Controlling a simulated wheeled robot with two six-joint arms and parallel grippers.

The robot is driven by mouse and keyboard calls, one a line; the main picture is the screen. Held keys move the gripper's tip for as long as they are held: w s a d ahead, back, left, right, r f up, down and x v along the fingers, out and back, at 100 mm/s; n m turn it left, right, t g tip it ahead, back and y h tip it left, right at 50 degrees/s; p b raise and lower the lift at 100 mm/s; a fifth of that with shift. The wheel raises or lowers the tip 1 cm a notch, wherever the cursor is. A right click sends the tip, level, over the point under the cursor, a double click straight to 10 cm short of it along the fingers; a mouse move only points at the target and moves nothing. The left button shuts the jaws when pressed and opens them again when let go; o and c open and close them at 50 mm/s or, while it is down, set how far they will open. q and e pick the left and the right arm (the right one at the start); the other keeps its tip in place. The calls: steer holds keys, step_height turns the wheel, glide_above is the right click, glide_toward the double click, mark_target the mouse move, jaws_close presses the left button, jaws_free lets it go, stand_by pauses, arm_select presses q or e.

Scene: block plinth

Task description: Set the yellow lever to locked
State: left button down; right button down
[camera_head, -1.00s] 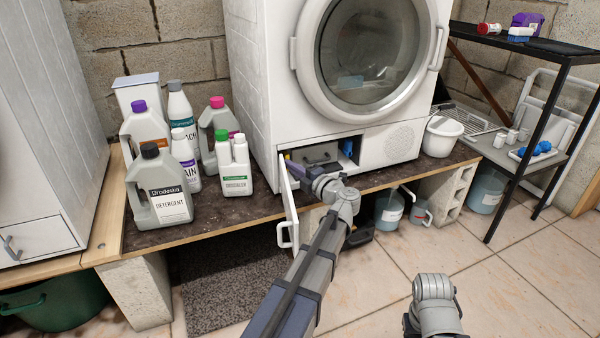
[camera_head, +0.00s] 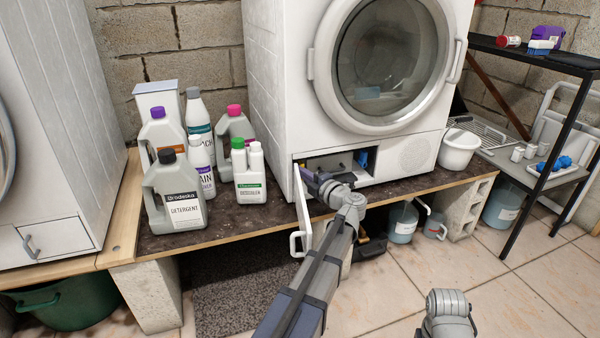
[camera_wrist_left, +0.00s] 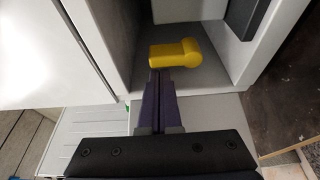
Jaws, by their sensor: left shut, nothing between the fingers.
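The yellow lever (camera_wrist_left: 176,53) lies inside the open lower compartment of the white machine (camera_head: 275,90), across the tips of my left gripper in the left wrist view. My left gripper (camera_wrist_left: 159,78) is shut and empty. Its fingertips are right at the lever's near side; I cannot tell whether they touch it. In the head view my left gripper (camera_head: 312,180) reaches into the compartment's left part, and my arm largely hides the lever there. My right gripper is out of view.
The compartment's small white door (camera_head: 302,215) stands open beside my left gripper. A grey box (camera_head: 325,168) and a blue item (camera_head: 361,160) are inside. Several bottles, including the detergent (camera_head: 175,195), stand left on the counter; a white tub (camera_head: 458,150) stands right.

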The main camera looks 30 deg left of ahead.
arm_select(q)
steer(key=shift+w+d+r, duration=0.1)
steer(key=shift+w+d, duration=0.25)
steer(key=shift+w, duration=0.1)
stand_by(0.5)
steer(key=shift+m, duration=0.7)
steer(key=shift+w+d+f+b, duration=0.5)
steer(key=shift+w+d+b, duration=0.1)
steer(key=shift+w, duration=0.1)
steer(key=shift+w+d+f+b, duration=0.45)
steer(key=shift+w+d+b, duration=0.15)
steer(key=shift+w, duration=0.1)
steer(key=shift+r, duration=0.15)
